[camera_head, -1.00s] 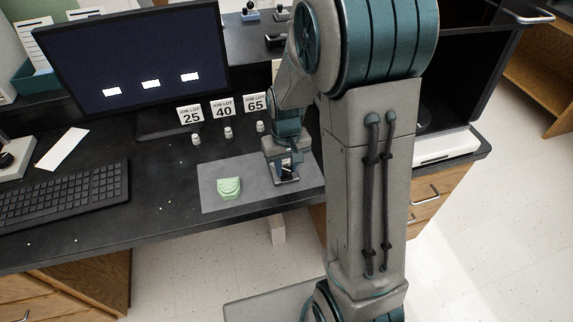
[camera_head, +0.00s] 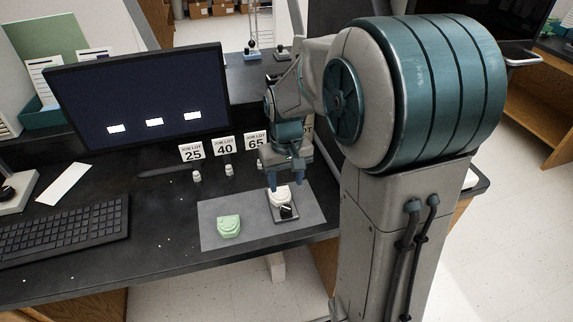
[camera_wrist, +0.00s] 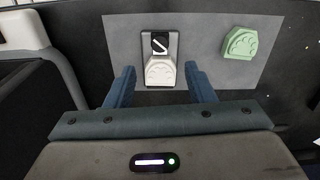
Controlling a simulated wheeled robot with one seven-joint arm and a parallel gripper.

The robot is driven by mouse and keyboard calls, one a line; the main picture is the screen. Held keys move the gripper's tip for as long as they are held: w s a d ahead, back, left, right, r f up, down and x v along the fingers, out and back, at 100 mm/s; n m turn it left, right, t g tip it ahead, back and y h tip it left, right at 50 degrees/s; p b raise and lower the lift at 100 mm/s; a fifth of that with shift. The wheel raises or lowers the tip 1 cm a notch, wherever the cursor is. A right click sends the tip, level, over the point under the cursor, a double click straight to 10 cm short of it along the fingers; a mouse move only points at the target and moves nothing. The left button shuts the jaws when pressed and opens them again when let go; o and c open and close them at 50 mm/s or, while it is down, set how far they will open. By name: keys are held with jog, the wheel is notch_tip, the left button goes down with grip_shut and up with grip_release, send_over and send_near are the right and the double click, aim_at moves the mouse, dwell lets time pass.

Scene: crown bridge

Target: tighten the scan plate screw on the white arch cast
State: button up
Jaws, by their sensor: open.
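The white arch cast (camera_head: 279,194) sits on a dark scan plate (camera_head: 281,220) at the right of the grey mat. In the wrist view the cast (camera_wrist: 160,72) lies at the near end of the plate (camera_wrist: 148,56). A black round screw knob (camera_wrist: 159,43) with a white bar across it is at the plate's other end; the knob (camera_head: 288,211) also shows in the head view. My gripper (camera_head: 285,178) is open above the cast, its fingers apart on either side of it in the wrist view. Nothing is between the fingertips at their height.
A green arch cast (camera_head: 229,226) sits on the left of the grey mat (camera_head: 252,237). Small white bottles (camera_head: 228,169) stand before job lot signs (camera_head: 224,146). A monitor (camera_head: 140,105) and keyboard (camera_head: 65,225) are at left. The mat between the casts is clear.

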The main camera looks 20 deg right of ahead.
jog(key=shift+r, duration=2.2)
jog(key=s+r+m+t+p, duration=0.1)
jog(key=s+r, duration=0.4)
jog(key=s, duration=1)
jog(key=t+p, duration=0.1)
jog(key=p, duration=0.1)
jog(key=shift+t+p, duration=0.35)
jog(key=shift+t, duration=0.05)
